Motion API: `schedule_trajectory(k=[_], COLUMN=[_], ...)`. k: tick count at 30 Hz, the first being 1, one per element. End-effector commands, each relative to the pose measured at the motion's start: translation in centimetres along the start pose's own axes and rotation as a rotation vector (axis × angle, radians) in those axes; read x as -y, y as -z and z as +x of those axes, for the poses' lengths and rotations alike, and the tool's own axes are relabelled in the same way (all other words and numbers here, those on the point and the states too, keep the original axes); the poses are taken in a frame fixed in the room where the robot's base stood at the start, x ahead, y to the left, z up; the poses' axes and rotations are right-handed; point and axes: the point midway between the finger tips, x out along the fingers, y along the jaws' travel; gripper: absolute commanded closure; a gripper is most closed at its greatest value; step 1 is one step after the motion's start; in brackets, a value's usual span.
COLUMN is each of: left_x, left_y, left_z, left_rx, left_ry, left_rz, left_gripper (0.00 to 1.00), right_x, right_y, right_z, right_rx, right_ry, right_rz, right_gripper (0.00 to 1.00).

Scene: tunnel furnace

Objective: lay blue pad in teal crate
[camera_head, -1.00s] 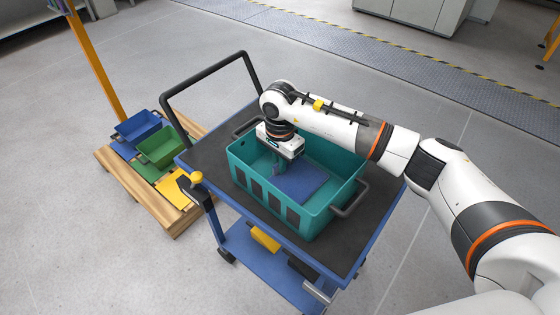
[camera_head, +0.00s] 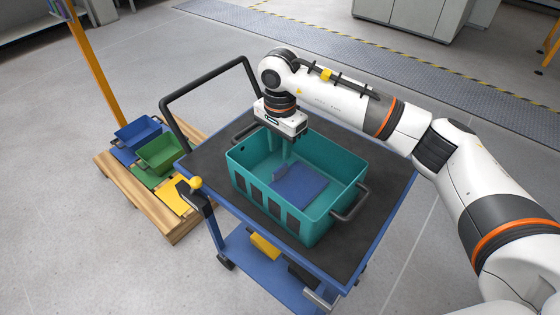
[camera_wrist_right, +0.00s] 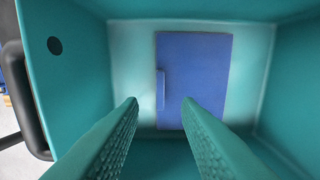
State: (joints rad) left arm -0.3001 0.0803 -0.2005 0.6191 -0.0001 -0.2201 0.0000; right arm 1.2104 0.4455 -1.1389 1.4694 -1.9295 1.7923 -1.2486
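The blue pad (camera_head: 302,188) lies flat on the floor of the teal crate (camera_head: 345,205), with a small raised tab on its left side. In the right wrist view the blue pad (camera_wrist_right: 200,80) rests on the crate floor (camera_wrist_right: 135,75), close to the far wall. My right gripper (camera_head: 287,150) hangs over the crate's back part. Its two teal fingers (camera_wrist_right: 161,103) are apart with nothing between them, and the pad is clear of them. My left gripper is not in view.
The crate stands on a blue cart with a dark top (camera_head: 208,160) and black handle (camera_head: 205,73). A wooden pallet (camera_head: 140,200) on the floor at left holds a blue bin (camera_head: 138,130), a green bin (camera_head: 162,154) and a yellow pad (camera_head: 174,194).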

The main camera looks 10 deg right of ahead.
Motion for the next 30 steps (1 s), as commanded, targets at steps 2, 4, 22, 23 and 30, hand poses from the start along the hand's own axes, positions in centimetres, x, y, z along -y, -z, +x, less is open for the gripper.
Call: schedule_trajectory(k=[2,4,22,23,30], left_x=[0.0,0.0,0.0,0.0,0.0], left_y=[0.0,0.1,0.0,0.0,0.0], left_z=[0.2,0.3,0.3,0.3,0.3], left_rx=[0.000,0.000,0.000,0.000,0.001], left_ry=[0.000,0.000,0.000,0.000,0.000], left_rz=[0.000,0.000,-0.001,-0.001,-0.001], left_gripper=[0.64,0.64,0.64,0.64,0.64], right_x=[-0.1,0.0,0.0,0.0,0.0], right_y=[-0.1,-0.1,0.0,0.0,0.0], right_z=[-1.5,-2.6,-4.3,-4.3,-4.2], right_rx=[0.002,0.002,0.000,0.000,0.000], right_ry=[-0.003,-0.002,0.001,0.001,0.001], right_rz=[0.000,0.000,0.000,0.000,0.000], right_gripper=[0.70,0.70,0.70,0.70,0.70])
